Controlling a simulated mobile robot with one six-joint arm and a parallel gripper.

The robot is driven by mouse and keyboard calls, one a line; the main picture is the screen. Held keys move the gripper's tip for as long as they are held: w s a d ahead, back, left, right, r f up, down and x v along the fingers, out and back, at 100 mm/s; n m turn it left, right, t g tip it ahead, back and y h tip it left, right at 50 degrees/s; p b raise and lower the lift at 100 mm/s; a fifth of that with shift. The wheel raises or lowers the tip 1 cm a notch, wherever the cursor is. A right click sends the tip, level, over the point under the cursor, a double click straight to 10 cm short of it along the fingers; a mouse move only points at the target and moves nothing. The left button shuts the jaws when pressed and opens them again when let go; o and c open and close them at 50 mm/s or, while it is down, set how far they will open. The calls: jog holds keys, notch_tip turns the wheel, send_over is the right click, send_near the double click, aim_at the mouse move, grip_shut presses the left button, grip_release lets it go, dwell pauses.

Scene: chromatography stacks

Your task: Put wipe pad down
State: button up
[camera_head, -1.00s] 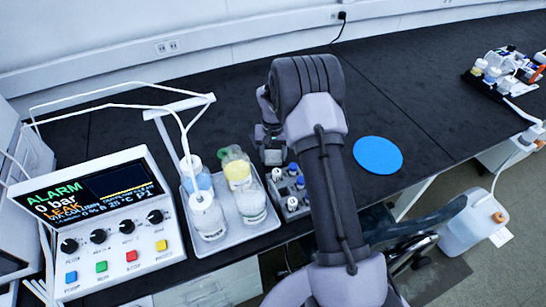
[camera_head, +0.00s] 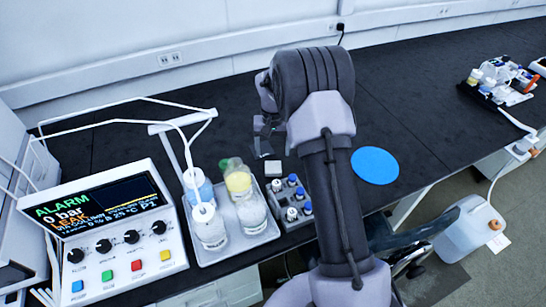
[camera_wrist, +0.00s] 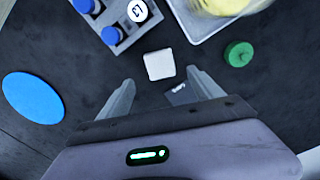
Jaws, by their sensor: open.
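In the wrist view the pad (camera_wrist: 159,65) lies just beyond the fingertips, clear of both. My gripper (camera_wrist: 161,82) is open, with nothing between its fingers but bench and a small dark label. In the head view my gripper (camera_head: 266,140) is above and behind the pad, partly hidden by my arm.
A green cap (camera_wrist: 238,53) lies near the tray. A blue disc (camera_head: 376,166) lies farther right. The alarm console (camera_head: 110,235) is at left.

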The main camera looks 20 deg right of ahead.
jog(key=s+a+r+t, duration=0.1)
jog(key=s+a+r, duration=0.2)
jog(key=r, duration=0.5)
jog(key=s+a+r+t, duration=0.1)
jog(key=s+a+r, duration=0.1)
jog(key=s+r, duration=0.35)
jog(key=s+a+r+t, duration=0.1)
jog(key=s+a+r, duration=0.15)
jog(key=r, duration=0.65)
jog(key=s+a+r+t+y, duration=0.1)
jog(key=s+a, duration=0.3)
jog(key=s, duration=0.6)
jog(key=s+a+r+t+y, duration=0.1)
jog(key=s+a+r, duration=0.2)
jog(key=s, duration=0.7)
jog(key=shift+a+t, duration=0.4)
jog(key=shift+a, duration=0.05)
jog(key=shift+r, duration=0.1)
